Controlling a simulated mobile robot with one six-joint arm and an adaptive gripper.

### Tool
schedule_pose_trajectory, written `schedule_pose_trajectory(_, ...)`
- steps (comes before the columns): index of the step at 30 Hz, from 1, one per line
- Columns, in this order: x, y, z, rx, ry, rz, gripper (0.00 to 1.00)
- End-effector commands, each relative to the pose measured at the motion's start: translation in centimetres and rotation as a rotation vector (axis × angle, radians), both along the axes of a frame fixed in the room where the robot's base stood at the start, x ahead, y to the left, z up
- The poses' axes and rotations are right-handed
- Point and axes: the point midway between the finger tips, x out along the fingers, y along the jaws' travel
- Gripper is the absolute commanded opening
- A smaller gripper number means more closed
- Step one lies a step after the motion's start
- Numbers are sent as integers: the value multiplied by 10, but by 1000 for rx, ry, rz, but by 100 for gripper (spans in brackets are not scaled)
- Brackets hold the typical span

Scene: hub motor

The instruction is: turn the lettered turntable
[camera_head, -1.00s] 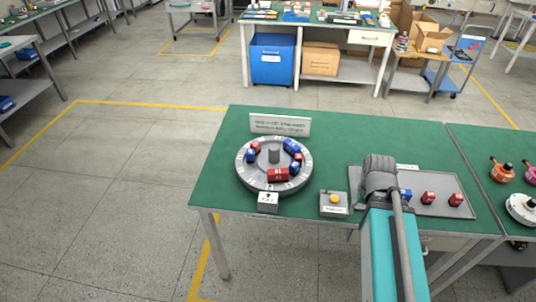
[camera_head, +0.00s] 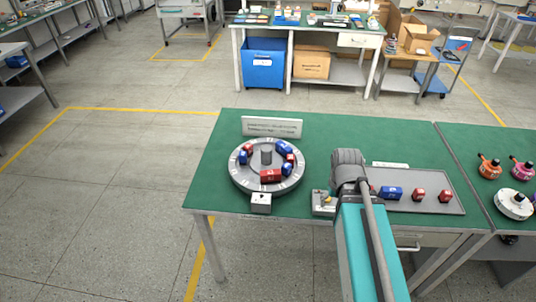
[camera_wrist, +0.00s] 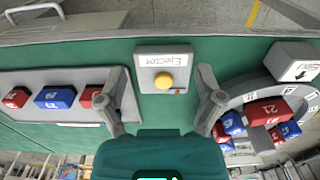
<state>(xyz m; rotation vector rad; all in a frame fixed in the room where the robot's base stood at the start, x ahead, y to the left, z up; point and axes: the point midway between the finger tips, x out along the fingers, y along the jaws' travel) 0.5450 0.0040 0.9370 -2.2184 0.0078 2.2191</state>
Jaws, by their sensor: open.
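The round grey turntable (camera_head: 237,181) lies on the green table with a dark central hub (camera_head: 266,156). Red and blue blocks stand around its ring; a large red block (camera_head: 270,176) is at the front. The turntable also shows at the right of the wrist view (camera_wrist: 250,95), partly cut off. Its letters are too small to read. My gripper (camera_wrist: 163,75) is open and empty. The head view mostly hides the gripper behind my arm.
A small grey box with an arrow (camera_wrist: 300,65) stands at the turntable's front edge. A grey tray (camera_head: 452,204) with one blue and two red blocks lies right of my arm. A sign (camera_head: 272,127) stands behind the turntable. Orange, pink and white parts sit far right.

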Motion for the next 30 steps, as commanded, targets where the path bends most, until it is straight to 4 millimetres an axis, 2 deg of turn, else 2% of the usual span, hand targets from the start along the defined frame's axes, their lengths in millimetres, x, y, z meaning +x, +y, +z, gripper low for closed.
schedule_pose_trajectory(3,26,11,11,0,0,-13,99)
schedule_pose_trajectory(8,75,48,31,0,0,-41,99)
schedule_pose_trajectory(11,113,76,47,1,0,-71,99)
schedule_pose_trajectory(15,166,123,69,1,0,-117,99)
schedule_pose_trajectory(18,198,157,82,1,0,-150,99)
schedule_pose_trajectory(21,223,188,93,1,0,-178,99)
schedule_pose_trajectory(24,239,211,100,1,0,-200,99)
schedule_pose_trajectory(27,247,225,103,1,0,-213,99)
schedule_pose_trajectory(30,250,230,104,1,0,-220,99)
